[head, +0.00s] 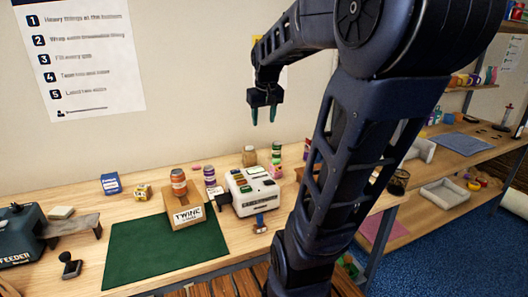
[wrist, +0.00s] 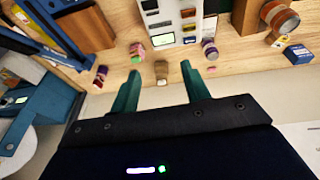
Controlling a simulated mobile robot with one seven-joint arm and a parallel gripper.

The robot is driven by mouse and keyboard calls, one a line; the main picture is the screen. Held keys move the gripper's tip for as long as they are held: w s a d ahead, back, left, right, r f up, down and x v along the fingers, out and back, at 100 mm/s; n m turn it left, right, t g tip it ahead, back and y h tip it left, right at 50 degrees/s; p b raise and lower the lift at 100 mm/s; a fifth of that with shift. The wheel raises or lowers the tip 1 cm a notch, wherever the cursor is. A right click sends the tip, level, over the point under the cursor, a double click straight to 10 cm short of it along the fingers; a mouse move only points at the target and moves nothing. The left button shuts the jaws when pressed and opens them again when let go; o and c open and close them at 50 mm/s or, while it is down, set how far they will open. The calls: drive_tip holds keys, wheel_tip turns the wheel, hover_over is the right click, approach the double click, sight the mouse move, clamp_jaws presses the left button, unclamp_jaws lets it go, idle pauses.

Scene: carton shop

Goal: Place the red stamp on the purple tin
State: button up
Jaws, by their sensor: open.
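My gripper (head: 263,115) is open and empty, high above the back of the bench, fingers pointing down. In the wrist view its green fingers (wrist: 162,92) are apart with nothing between them. A purple tin with a pale band (head: 210,176) stands left of the white machine; it also shows in the wrist view (wrist: 209,48). Another purple-and-red tin (wrist: 100,76) stands farther along the bench, partly behind my arm in the head view (head: 307,148). A dark hand stamp (head: 70,265) stands at the bench's front left. I cannot make out a clearly red stamp.
A white label machine (head: 253,190) stands mid-bench, with a brown bottle (head: 249,156) and stacked green-and-pink tins (head: 276,160) behind it.

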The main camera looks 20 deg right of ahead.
drive_tip(key=s+a+f, duration=0.2)
drive_tip(key=s, duration=0.4)
drive_tip(key=s+a+f+t, duration=0.1)
drive_tip(key=s+a+f, duration=0.2)
drive_tip(key=s, duration=0.4)
drive_tip(key=shift+s+a+f+y, duration=0.3)
drive_tip(key=shift+a+y, duration=0.05)
drive_tip(key=shift+y, duration=0.05)
idle(0.4)
